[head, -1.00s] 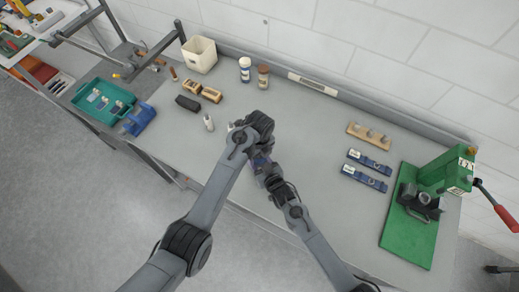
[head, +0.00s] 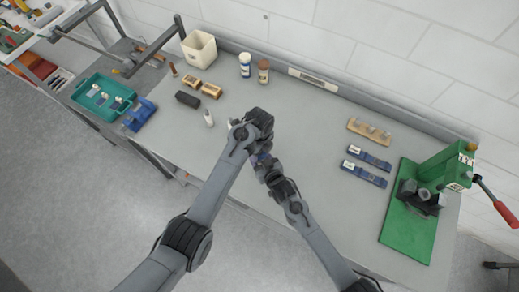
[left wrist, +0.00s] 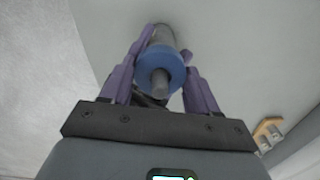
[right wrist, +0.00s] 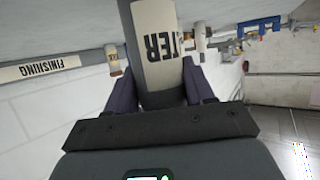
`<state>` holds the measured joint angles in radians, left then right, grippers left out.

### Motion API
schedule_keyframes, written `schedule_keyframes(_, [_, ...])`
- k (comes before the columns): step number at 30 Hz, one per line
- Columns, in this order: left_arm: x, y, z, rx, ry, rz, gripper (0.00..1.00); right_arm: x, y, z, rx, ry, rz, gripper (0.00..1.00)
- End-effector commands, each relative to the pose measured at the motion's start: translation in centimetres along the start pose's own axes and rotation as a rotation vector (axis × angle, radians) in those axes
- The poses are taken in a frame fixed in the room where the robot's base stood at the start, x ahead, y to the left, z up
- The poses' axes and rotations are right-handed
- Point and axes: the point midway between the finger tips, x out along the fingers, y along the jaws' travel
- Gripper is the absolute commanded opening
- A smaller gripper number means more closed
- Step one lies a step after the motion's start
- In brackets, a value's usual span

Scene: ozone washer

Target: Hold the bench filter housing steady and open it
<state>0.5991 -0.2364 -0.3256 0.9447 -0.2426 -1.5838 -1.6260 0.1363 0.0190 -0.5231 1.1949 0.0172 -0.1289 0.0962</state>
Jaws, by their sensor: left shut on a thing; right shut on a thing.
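The filter housing is a grey cylinder with a white label (right wrist: 157,45) in the right wrist view, its lettering upside down and partly cut off. In the left wrist view its end has a round blue cap (left wrist: 160,66) with a grey stub in the middle. My left gripper (left wrist: 166,52) is shut around the cap end; exactly where its fingertips touch is hard to tell. My right gripper (right wrist: 158,75) is shut on the labelled body. In the head view both grippers meet above the bench's front part, and my arms hide most of the housing.
A green press (head: 440,175) with a red handle stands at the bench's right. Two blue holders (head: 363,180) and a wooden rack (head: 368,130) lie left of it. A small white bottle (head: 208,118), a cream bin (head: 199,47) and a teal tray (head: 88,88) are left. The middle right is clear.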

Motion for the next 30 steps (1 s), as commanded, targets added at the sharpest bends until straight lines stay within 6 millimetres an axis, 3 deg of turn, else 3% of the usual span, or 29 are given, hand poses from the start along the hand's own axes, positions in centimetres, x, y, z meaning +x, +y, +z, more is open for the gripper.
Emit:
schedule_keyframes(3, [0.0, 0.0, 0.0, -0.099, 0.0, 0.0, 0.23, 0.0, 0.0, 0.0, 0.0, -0.001, 0.0, 0.0])
schedule_keyframes(11, [0.0, 0.0, 0.0, -0.107, 0.0, 0.0, 0.23, 0.0, 0.0, 0.0, 0.0, 0.0, 0.0, 0.0])
schedule_keyframes(12, [0.0, 0.0, 0.0, -0.107, 0.0, 0.0, 0.66, 0.0, 0.0, 0.0, 0.0, -0.001, 0.0, 0.0])
schedule_keyframes(16, [0.0, 0.0, 0.0, -0.106, 0.0, 0.0, 0.85, 0.0, 0.0, 0.0, 0.0, 0.0, 0.0, 0.0])
schedule_keyframes(25, [-0.2, 0.0, 0.0, -0.106, 0.001, 0.0, 0.85, 0.0, 0.0, 0.0, 0.0, 0.0, 0.0, 0.0])
schedule_keyframes(30, [-1.9, 0.0, 0.0, -0.106, 0.001, -0.002, 0.85, 0.0, 0.0, 0.0, 0.0, 0.0, 0.0, 0.0])
